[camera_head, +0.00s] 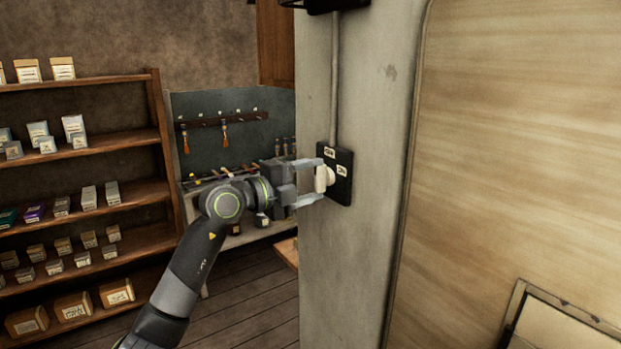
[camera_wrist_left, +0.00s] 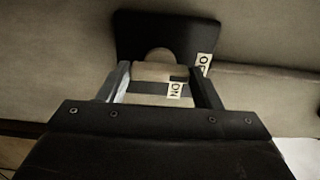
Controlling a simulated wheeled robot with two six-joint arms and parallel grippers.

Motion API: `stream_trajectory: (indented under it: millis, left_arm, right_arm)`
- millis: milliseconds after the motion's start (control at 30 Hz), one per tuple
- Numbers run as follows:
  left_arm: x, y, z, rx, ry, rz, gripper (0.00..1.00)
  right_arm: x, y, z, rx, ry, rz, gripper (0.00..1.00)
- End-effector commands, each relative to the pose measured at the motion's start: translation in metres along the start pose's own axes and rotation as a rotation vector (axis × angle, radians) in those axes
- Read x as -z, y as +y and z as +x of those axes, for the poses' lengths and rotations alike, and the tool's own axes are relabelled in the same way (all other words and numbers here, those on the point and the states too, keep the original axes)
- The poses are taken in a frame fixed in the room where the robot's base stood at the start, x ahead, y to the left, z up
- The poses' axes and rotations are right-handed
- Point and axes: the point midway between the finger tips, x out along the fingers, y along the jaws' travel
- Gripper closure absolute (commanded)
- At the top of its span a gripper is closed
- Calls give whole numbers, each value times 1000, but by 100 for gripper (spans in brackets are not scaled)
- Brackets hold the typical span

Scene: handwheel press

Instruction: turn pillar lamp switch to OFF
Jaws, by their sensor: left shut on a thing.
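The pillar lamp switch is a black plate (camera_head: 341,186) on the side of the grey pillar (camera_head: 357,250), with a cream knob (camera_head: 322,179) and two white labels. In the left wrist view the black plate (camera_wrist_left: 135,35) carries an "ON" label (camera_wrist_left: 174,90) and a partly covered label starting with "O" (camera_wrist_left: 204,63). My left gripper (camera_head: 314,181) comes in from the left, its fingers on either side of the knob, shut on it. The knob (camera_wrist_left: 160,70) also shows between the fingers in the left wrist view. Where the knob points is hard to tell. My right gripper is out of view.
A conduit (camera_head: 334,80) runs up the pillar from the switch. Shelves with small boxes (camera_head: 75,200) stand at the left. A bench with tools and hanging brushes (camera_head: 225,135) is behind my left arm. A pale wooden panel (camera_head: 520,150) fills the right.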

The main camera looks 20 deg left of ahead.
Motion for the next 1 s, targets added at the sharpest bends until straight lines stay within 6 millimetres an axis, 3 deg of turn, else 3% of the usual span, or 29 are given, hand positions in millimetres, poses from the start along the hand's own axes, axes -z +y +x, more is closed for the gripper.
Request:
stream_trajectory:
  millis: [267, 300, 467, 800, 1000]
  left_arm:
    - [0, 1, 0, -1, 0, -6, 65]
    - [0, 1, 0, -1, 0, -6, 41]
    - [0, 1, 0, 0, 0, -5, 20]
    - [0, 1, -3, 0, 0, -2, 20]
    - [-2, 4, -26, -2, -3, 2, 20]
  right_arm:
    - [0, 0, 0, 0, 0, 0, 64]
    - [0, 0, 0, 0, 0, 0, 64]
    - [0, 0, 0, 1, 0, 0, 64]
    - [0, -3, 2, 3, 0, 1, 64]
    - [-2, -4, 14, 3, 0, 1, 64]
